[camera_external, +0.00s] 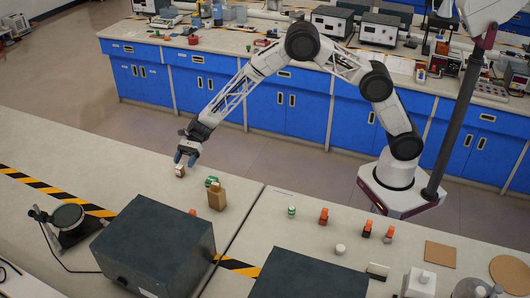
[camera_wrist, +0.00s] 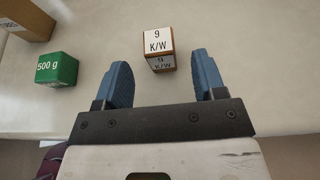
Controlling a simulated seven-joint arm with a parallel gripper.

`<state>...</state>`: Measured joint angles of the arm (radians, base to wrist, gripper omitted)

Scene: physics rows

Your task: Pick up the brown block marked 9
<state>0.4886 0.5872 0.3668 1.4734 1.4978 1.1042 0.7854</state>
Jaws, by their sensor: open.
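The brown block marked 9 (camera_wrist: 159,43) lies on the bench top in the wrist view, with white labels reading "9 K/W" on its top and near side. My gripper (camera_wrist: 160,72) is open, with its blue fingers spread to the left and right. The block lies just ahead of the fingertips, roughly centred between them, and nothing is held. In the external view the block (camera_external: 180,171) shows small beneath my gripper (camera_external: 186,163), near the bench's far edge. I cannot tell the exact height of the fingertips above it.
A green block marked 500 g (camera_wrist: 57,69) lies left of the brown block, with a cardboard-coloured object (camera_wrist: 27,18) beyond it.

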